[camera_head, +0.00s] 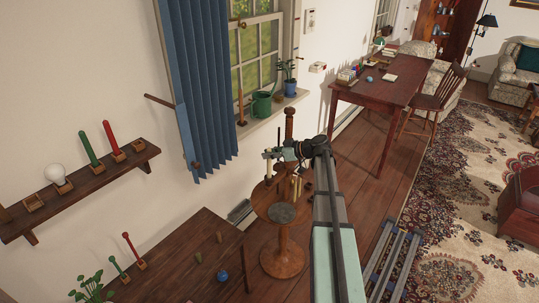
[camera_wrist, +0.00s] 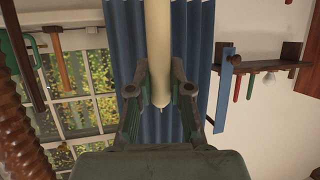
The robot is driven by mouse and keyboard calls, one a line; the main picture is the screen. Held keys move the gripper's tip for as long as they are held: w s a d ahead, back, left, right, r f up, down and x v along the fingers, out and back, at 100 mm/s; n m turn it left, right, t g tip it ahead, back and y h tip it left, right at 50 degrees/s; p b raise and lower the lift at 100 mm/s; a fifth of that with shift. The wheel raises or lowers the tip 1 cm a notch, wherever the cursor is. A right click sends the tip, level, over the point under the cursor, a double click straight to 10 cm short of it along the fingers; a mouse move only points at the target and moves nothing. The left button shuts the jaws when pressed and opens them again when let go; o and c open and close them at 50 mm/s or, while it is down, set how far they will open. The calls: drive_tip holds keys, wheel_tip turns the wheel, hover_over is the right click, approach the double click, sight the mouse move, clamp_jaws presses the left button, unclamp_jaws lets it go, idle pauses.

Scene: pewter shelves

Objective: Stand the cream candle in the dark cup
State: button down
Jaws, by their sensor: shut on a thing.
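The cream candle (camera_wrist: 158,45) is long and pale. My gripper (camera_wrist: 160,90) is shut on the candle, one finger on each side. In the head view my gripper (camera_head: 274,164) is above the round wooden stand (camera_head: 284,258), in front of the window wall. The candle is too small there to outline surely. I cannot pick out the dark cup with certainty in either view.
A wall shelf (camera_head: 95,185) at left bears a white bulb (camera_head: 58,174), green and red sticks and small wooden holders. A dark table (camera_head: 180,240) below holds a blue ball (camera_head: 222,277) and small pieces. The blue curtain (camera_head: 205,80) hangs behind.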

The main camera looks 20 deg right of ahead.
drive_tip(key=shift+f+b, duration=0.85)
drive_tip(key=shift+b, duration=0.3)
idle(0.6)
idle(0.4)
drive_tip(key=c, duration=1)
unclamp_jaws()
drive_tip(key=shift+s, duration=0.1)
